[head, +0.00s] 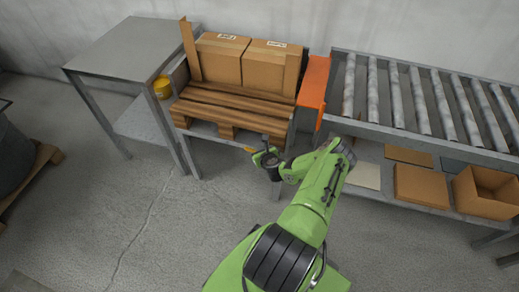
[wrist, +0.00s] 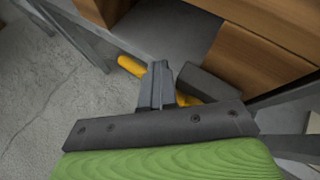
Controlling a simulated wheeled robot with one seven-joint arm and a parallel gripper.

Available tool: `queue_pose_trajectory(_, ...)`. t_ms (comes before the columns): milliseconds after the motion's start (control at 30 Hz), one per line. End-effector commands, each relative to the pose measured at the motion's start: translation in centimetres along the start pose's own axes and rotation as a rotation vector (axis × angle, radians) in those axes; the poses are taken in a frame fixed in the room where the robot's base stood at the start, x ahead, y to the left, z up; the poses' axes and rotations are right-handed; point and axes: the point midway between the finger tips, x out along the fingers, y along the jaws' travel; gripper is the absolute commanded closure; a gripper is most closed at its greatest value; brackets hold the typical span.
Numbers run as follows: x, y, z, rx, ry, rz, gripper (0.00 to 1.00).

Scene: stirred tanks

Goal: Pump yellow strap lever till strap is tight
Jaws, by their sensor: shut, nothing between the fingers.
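The yellow lever (wrist: 131,66) shows in the wrist view, sticking out to the left of my fingers. More yellow shows to the right of the fingers, and the part between is hidden behind them. In the head view only a small yellow tip of the lever (head: 249,149) shows at the pallet's front edge. My gripper (wrist: 158,68) is shut with its fingers across the lever in the picture; I cannot tell whether they touch it. In the head view my gripper (head: 265,141) is in front of the pallet. I cannot make out the strap.
Two cardboard boxes (head: 221,59) stand on a wooden pallet (head: 235,97) on a metal stand. An orange plate (head: 313,82) stands between the pallet and a roller conveyor (head: 420,98). A grey table (head: 122,48) is at left. The floor in front is clear.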

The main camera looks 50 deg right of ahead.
Motion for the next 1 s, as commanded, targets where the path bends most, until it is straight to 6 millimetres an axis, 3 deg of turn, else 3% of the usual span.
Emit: queue_pose_trajectory(1000, 0.9, 0.89, -0.71, 0.0, 0.001, 0.006, 1.0)
